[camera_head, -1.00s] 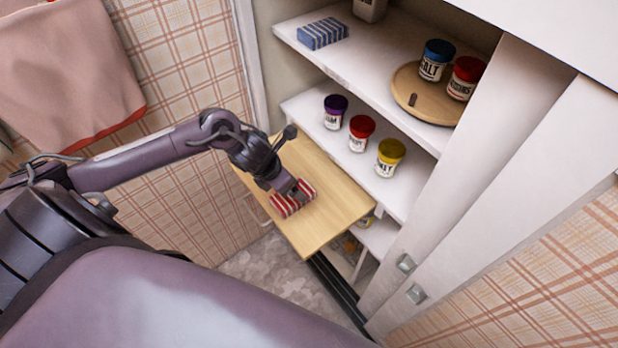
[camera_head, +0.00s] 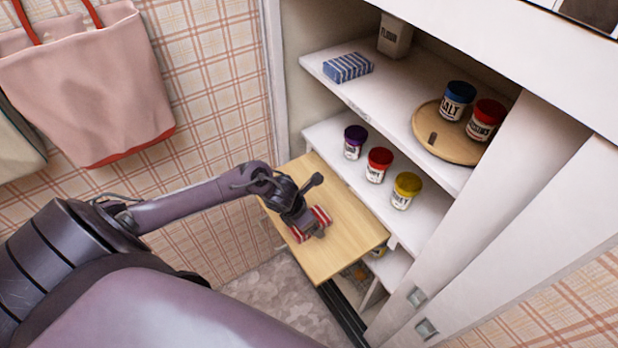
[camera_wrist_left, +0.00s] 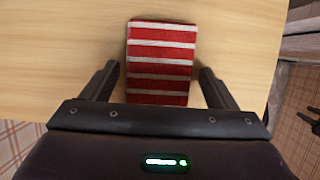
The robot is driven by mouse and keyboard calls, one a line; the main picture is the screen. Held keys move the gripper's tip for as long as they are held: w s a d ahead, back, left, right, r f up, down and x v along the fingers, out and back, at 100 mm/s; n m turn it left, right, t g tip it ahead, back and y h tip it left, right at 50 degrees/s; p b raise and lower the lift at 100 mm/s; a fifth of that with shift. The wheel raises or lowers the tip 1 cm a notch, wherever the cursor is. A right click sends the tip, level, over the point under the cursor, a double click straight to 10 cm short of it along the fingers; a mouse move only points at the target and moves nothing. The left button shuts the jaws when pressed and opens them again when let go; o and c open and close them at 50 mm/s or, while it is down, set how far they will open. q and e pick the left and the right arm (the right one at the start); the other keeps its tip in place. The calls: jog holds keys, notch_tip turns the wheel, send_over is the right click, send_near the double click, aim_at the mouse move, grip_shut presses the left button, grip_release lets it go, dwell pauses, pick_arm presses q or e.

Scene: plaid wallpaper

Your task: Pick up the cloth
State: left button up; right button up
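The red and white striped cloth (camera_head: 311,223) lies folded on the wooden pull-out board (camera_head: 350,222). It also shows in the left wrist view (camera_wrist_left: 161,65) as a flat striped rectangle. My left gripper (camera_head: 308,224) is over the cloth and hides part of it in the head view. In the left wrist view the gripper (camera_wrist_left: 160,85) is open, with one finger on each side of the cloth's near end and gaps between. I cannot tell its exact height above the board.
A blue striped folded cloth (camera_head: 347,68) lies on the upper shelf. Jars with purple (camera_head: 354,141), red (camera_head: 378,164) and yellow (camera_head: 405,190) lids stand on the shelf beside the board. A round wooden tray (camera_head: 436,138) holds two jars. A pink bag (camera_head: 90,90) hangs at left.

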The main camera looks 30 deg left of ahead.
pick_arm(q)
jog(key=c, duration=0.9)
jog(key=shift+r, duration=0.1)
notch_tip(320, 180, up, 20)
jog(key=b, duration=0.1)
jog(key=shift+b, duration=0.35)
